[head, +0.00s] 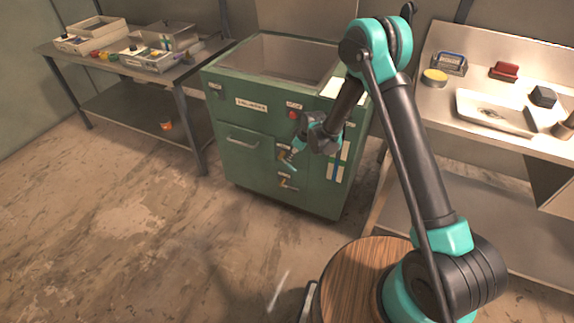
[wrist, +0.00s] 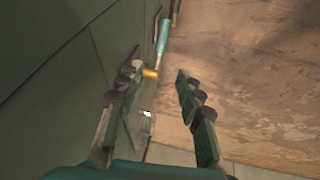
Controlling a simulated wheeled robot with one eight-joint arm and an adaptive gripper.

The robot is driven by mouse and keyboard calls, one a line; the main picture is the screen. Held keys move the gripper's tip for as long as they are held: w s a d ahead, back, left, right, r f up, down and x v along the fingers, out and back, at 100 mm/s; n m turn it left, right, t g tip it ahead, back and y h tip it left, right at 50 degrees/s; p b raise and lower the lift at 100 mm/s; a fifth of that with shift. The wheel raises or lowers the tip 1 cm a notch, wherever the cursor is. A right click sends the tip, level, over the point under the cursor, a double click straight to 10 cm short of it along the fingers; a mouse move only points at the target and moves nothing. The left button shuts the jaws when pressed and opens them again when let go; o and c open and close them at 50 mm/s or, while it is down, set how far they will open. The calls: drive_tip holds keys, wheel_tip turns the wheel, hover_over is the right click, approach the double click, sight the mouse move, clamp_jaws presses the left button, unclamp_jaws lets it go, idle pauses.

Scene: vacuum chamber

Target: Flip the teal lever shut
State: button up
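The teal lever (wrist: 163,36) shows in the wrist view beyond my fingertips, its lower end at a small brass fitting (wrist: 150,72). In the head view the lever (head: 290,164) is a small teal bar slanting down to the right on the front of the green cabinet (head: 234,178). My gripper (wrist: 159,70) is open and empty, with one finger on each side of the view. The brass fitting appears close to the left fingertip; I cannot tell whether they touch. In the head view my gripper (head: 299,150) is right at the cabinet front and partly hides the upper fitting.
A second brass valve (head: 286,182) with a dark handle sits below the teal lever. A drawer handle (head: 242,140) is to the left and a red button (head: 292,114) above. Benches stand left (head: 110,75) and right (head: 440,105). The floor before the cabinet is clear.

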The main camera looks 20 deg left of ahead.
sight(287, 164)
drive_tip(key=x, duration=1.2)
drive_tip(key=shift+a+f, duration=0.1)
drive_tip(key=shift+f, duration=0.1)
clamp_jaws()
